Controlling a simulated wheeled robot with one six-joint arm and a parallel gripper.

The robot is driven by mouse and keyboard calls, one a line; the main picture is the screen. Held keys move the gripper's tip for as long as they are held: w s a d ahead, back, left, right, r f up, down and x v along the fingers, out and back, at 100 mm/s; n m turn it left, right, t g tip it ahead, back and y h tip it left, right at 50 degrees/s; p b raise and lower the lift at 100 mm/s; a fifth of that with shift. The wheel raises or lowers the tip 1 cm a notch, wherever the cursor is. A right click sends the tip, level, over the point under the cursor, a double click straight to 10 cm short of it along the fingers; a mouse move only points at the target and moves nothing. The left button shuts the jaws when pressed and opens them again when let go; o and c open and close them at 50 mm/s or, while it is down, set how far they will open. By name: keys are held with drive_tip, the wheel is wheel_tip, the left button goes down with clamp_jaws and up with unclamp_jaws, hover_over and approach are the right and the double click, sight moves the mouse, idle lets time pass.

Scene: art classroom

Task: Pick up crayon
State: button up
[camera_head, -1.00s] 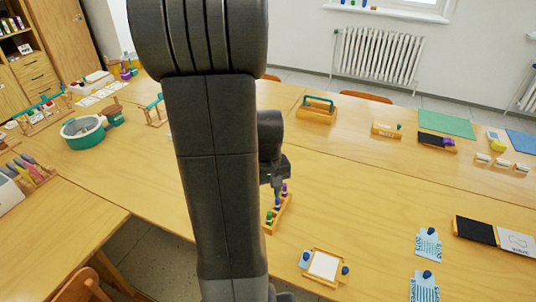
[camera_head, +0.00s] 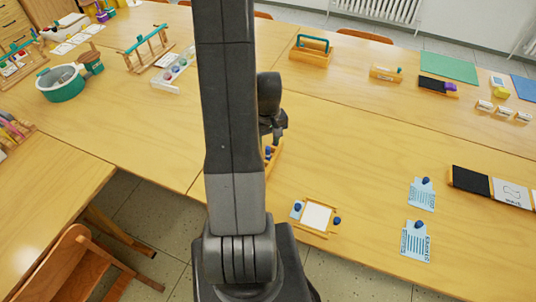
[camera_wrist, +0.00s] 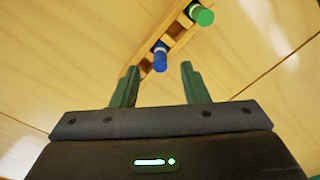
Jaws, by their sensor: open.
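The wooden holder (camera_wrist: 182,38) runs up and to the right. In the head view, my gripper (camera_head: 280,138) hangs just above the holder (camera_head: 275,158). My arm hides much of the holder and most crayons there.
A small framed white card (camera_head: 316,216) lies right of my arm. Blue cards (camera_head: 416,241) and a black-and-white board (camera_head: 471,181) lie farther right. A wooden box with a green handle (camera_head: 311,48) stands behind. Bare table lies between them. A chair (camera_head: 70,268) stands at the lower left.

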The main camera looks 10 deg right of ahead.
sight(268, 147)
drive_tip(key=shift+f+p, duration=0.55)
drive_tip(key=shift+f, duration=2.15)
clamp_jaws()
